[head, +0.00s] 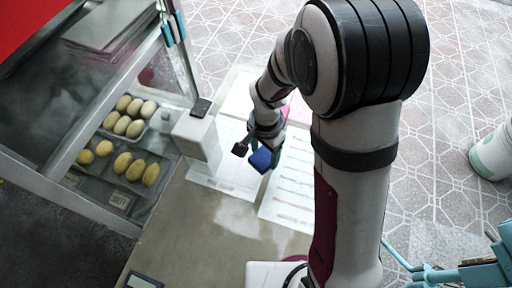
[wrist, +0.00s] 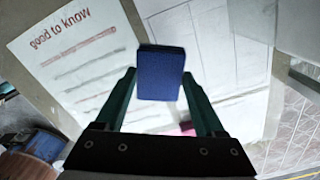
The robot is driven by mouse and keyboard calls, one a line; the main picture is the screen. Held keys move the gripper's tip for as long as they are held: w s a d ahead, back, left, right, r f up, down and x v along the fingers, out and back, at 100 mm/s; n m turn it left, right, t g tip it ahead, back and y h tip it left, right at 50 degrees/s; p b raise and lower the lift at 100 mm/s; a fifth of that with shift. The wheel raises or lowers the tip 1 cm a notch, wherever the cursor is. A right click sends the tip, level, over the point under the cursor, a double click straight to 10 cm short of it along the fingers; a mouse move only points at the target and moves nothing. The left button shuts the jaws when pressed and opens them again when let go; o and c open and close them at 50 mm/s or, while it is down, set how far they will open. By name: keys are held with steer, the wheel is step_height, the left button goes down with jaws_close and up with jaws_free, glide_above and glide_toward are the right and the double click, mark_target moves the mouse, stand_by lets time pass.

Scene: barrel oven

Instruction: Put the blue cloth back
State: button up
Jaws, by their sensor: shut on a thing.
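The blue cloth (wrist: 161,73) is a small, dark blue block-like piece. It shows between the green fingers of my gripper (wrist: 160,90) in the wrist view, near the fingertips. In the head view the blue cloth (head: 261,160) hangs at the end of my gripper (head: 256,152), above the papers on the counter. My gripper is shut on the cloth. Whether the cloth touches the surface below cannot be told.
A printed sheet (wrist: 70,50) headed "good to know" lies on the counter (head: 190,235). A white box-like post (head: 197,138) stands left of my gripper. A glass case holds trays of potato-like items (head: 130,168). The counter's front part is mostly bare.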

mark_target(256, 161)
steer(key=shift+w+a+f, duration=0.25)
steer(key=shift+a+f, duration=0.65)
steer(key=shift+a, duration=0.15)
steer(key=shift+f, duration=1.75)
steer(key=shift+f, duration=0.1)
steer(key=o, duration=1.4)
step_height(256, 161, up, 12)
steer(key=shift+r, duration=0.15)
steer(key=s+d+r+n, duration=0.1)
steer(key=s+d+r, duration=0.1)
steer(key=s, duration=0.4)
steer(key=s+d+r+n+y, duration=0.1)
steer(key=s+d+r, duration=0.1)
steer(key=s, duration=0.4)
steer(key=s+d+r+n, duration=0.1)
steer(key=s+d+r, duration=0.2)
steer(key=s, duration=0.4)
steer(key=shift+s+r+y, duration=0.1)
steer(key=shift+r+y, duration=0.3)
steer(key=shift+r, duration=0.3)
